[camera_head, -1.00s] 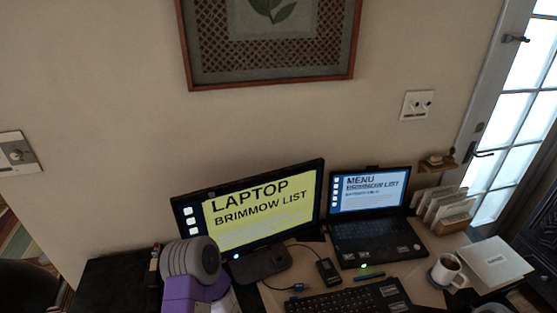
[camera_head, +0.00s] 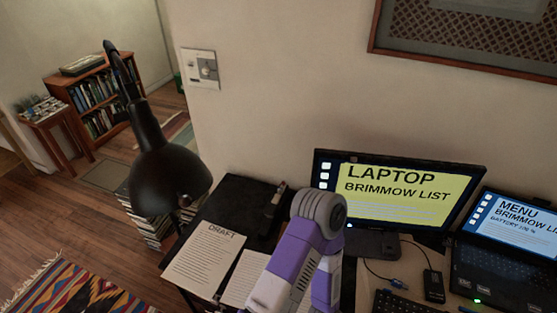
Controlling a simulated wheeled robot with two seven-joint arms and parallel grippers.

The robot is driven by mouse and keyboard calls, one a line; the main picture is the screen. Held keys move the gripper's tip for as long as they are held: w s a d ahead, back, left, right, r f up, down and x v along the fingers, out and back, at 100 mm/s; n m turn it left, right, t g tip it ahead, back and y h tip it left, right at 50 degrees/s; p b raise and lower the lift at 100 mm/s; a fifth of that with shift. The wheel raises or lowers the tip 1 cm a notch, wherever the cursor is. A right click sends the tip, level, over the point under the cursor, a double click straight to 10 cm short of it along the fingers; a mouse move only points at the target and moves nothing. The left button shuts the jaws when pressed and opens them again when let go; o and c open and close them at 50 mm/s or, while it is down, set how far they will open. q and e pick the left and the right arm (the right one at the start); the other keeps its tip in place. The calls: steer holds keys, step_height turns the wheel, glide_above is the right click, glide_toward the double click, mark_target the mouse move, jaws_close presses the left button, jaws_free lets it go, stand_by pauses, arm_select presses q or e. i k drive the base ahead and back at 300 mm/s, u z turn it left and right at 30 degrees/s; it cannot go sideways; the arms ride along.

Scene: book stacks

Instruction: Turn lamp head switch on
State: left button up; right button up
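A black desk lamp shows at the left of the head view. Its bell-shaped lamp head (camera_head: 168,182) hangs at the end of a thin dark arm (camera_head: 122,72) and faces down. No light shows from it. A small round detail (camera_head: 184,201) sits at its lower rim; I cannot tell whether it is the switch. A purple, white and grey part of my own arm rises over the desk to the right of the lamp, apart from the lamp head. Neither gripper's fingers are in view.
The desk carries papers marked DRAFT (camera_head: 205,256), a black folder-like item (camera_head: 236,205), a lit monitor (camera_head: 405,197) and a laptop (camera_head: 508,245). Book stacks (camera_head: 150,228) stand left of the desk. A wall switch plate (camera_head: 201,68) is behind. Open floor lies left.

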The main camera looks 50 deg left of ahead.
mark_target(123, 116)
steer(key=k, duration=0.5)
steer(key=z, duration=0.45)
steer(key=i, duration=0.4)
steer(key=u, duration=2.05)
steer(key=k, duration=0.6)
steer(key=u, duration=0.9)
steer(key=i, duration=0.45)
steer(key=u, duration=0.15)
